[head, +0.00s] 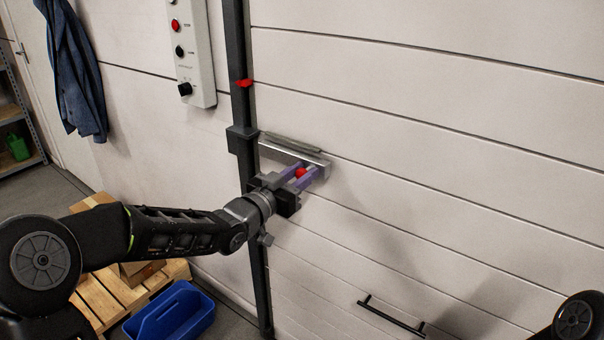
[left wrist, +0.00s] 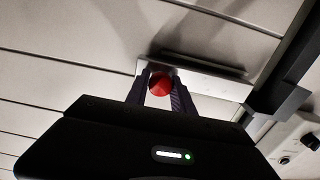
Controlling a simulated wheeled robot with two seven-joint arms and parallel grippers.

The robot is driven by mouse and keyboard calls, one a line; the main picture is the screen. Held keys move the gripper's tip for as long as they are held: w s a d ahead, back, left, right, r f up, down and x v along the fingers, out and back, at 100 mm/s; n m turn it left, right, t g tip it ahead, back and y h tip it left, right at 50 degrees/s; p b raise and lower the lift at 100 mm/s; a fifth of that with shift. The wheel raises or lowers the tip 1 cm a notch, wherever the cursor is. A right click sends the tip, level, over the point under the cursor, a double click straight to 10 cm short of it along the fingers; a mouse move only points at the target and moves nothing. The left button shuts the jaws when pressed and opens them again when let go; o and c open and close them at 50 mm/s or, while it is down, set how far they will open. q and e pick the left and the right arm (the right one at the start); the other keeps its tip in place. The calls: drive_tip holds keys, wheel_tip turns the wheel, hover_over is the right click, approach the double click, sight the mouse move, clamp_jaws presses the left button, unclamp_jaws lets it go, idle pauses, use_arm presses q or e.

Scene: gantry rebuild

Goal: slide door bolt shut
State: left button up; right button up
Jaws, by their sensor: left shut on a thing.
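The door bolt (head: 298,150) is a flat metal bar on a plate on the white panelled door (head: 430,150). Its left end is at a dark block (head: 242,140) on the vertical black post. My left gripper (head: 305,174) is shut on the bolt's red knob (head: 300,172), with one finger on each side. In the left wrist view the red knob (left wrist: 160,84) sits between the two fingers, in front of the pale bolt plate (left wrist: 215,84). How far the bar reaches into the block is hard to tell. My right gripper is out of view.
A red mark (head: 244,83) is on the post above the block. A control box (head: 192,50) with buttons hangs to the left. A black door handle (head: 391,318) is low on the door. A wooden pallet (head: 130,290) and blue tote (head: 170,316) stand on the floor.

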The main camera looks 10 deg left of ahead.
use_arm(q)
clamp_jaws()
drive_tip(key=shift+a, duration=0.1)
idle(0.8)
